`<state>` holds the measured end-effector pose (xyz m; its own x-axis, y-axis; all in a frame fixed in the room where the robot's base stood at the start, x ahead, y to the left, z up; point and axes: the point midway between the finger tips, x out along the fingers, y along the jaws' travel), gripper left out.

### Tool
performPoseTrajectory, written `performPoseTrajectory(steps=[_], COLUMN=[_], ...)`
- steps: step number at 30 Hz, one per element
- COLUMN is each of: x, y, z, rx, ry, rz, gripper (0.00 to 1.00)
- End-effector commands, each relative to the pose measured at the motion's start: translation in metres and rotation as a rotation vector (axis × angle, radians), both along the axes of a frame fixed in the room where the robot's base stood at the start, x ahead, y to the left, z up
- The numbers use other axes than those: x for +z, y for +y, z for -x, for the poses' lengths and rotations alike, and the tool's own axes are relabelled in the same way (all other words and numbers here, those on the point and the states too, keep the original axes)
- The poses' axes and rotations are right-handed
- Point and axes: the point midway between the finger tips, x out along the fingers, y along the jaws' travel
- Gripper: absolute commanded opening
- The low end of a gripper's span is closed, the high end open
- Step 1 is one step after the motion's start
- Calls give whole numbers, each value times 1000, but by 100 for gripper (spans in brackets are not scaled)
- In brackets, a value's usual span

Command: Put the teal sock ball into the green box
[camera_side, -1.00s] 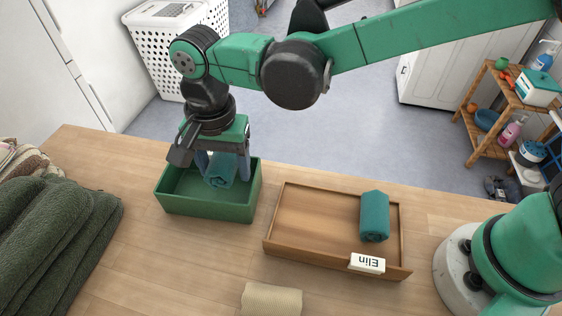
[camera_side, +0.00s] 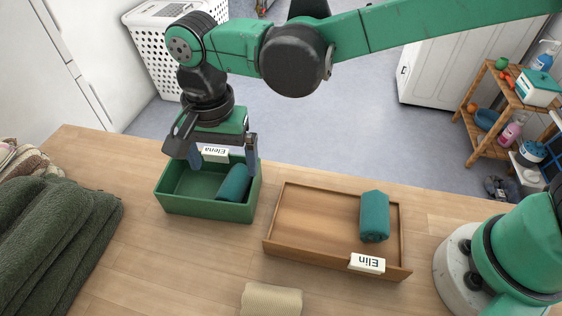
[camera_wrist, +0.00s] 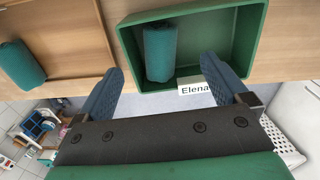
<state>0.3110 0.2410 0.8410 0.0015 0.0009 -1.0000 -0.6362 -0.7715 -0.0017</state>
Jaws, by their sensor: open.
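The green box (camera_side: 207,206) stands on the table at the left of centre, with a white card reading "Elena" at its far side. A teal sock ball (camera_side: 233,184) lies inside it, against the right part; it also shows in the wrist view (camera_wrist: 160,52). My gripper (camera_side: 223,164) is open and empty above the far side of the box, its fingers apart; in the wrist view the fingers (camera_wrist: 163,85) frame nothing. A second teal sock ball (camera_side: 374,216) lies in the wooden tray, on its right side.
The wooden tray (camera_side: 310,222) has a card (camera_side: 367,262) reading "Elin" at its front edge. A beige roll (camera_side: 271,300) lies at the front. Dark green towels (camera_side: 60,240) are piled at the left. The table between box and towels is clear.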

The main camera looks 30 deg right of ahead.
Motion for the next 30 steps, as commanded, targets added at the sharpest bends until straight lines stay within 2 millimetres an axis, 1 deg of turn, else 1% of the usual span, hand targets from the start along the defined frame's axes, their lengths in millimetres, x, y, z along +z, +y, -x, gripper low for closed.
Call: performPoseTrajectory(steps=[1,6,12,16,19,21,23,26,29,30], x=[10,49,87,102,108,111,114,117,116,114], y=[0,0,0,0,0,-4,-13,-43,-86,-105], z=[0,0,1,0,0,-1,-2,-6,-6,-3], rx=[0,0,0,0,0,7,25,86,185,229], ry=[0,0,0,0,0,-6,-21,-76,-170,-214], rz=[0,0,0,0,0,-4,-14,-43,-64,-64], gripper=[94,94,94,94,94,94,94,94,94,94])
